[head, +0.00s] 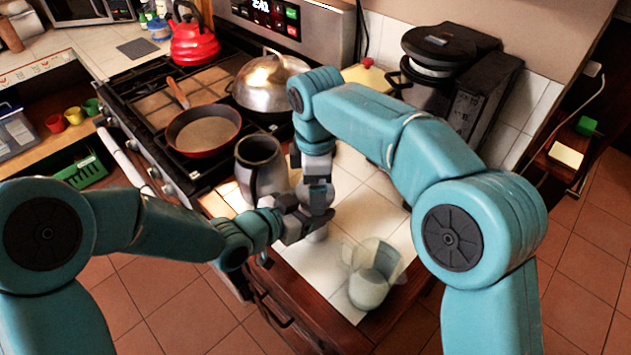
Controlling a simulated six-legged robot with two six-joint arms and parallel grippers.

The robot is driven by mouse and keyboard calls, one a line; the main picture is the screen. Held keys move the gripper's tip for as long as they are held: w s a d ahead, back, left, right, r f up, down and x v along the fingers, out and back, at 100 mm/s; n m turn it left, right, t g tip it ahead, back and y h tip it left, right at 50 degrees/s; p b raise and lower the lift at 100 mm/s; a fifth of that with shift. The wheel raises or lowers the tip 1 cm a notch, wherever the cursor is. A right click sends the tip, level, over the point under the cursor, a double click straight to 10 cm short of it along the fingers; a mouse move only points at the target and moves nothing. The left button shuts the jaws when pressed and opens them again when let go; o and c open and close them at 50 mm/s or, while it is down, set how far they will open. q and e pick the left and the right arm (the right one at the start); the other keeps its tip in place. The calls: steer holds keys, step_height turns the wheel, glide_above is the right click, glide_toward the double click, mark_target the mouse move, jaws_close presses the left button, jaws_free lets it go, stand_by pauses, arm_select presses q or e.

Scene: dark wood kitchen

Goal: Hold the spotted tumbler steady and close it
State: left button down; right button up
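My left gripper (300,222) reaches in from the left, low over the white tiled counter. My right gripper (318,205) points down from above, right against it in this view. A small pale piece (317,234) shows just under the two grippers. It may be part of the spotted tumbler, but the grippers hide most of it and I see no spots. I cannot tell whether a lid is on it or whether either gripper grips it. The fingers overlap too much to show if they are open or shut.
A dark grey open vessel (261,168) stands just behind my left gripper. A clear pitcher (372,280) stands near the counter's front edge. The stove holds a red-brown pan (204,131), a domed metal lid (268,80) and a red kettle (194,42). A black coffee machine (450,70) stands behind.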

steer(key=shift+r, duration=2.2)
steer(key=shift+s+d+r+n, duration=0.15)
steer(key=shift+n, duration=1.05)
steer(key=n, duration=0.1)
steer(key=r+n, duration=0.1)
steer(key=n, duration=0.1)
steer(key=shift+d+r, duration=0.15)
steer(key=r+n, duration=0.1)
steer(key=n, duration=0.1)
steer(key=shift+r+n, duration=0.1)
steer(key=shift+n, duration=0.2)
steer(key=shift+a+r, duration=0.25)
